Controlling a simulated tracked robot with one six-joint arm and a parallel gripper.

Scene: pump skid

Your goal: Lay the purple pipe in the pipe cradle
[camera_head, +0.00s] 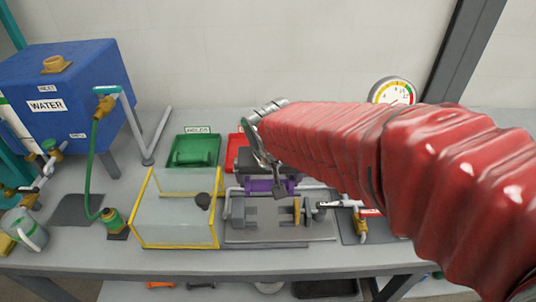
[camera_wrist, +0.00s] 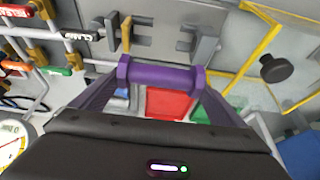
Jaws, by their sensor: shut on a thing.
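The purple pipe (camera_wrist: 160,75) shows in the wrist view as a short bar with a thicker flange at each end. My gripper (camera_wrist: 161,82) is shut on it, and it spans crosswise between the fingertips. In the head view my gripper (camera_head: 262,188) hangs under the red-sleeved arm, with purple showing below its black body. The pipe cradle (camera_head: 275,226) is on the bench just in front of and below it, with grey brackets and a yellow-brown piece at right. In the wrist view the cradle brackets (camera_wrist: 205,45) lie beyond the pipe, apart from it.
A yellow-framed clear box (camera_head: 175,222) with a dark knob stands left of the cradle. A green tray (camera_head: 193,152) and a red tray (camera_head: 236,148) lie behind. Valves and piping (camera_head: 360,222) are at right. A gauge (camera_head: 394,91) and blue water tank (camera_head: 70,100) stand farther back.

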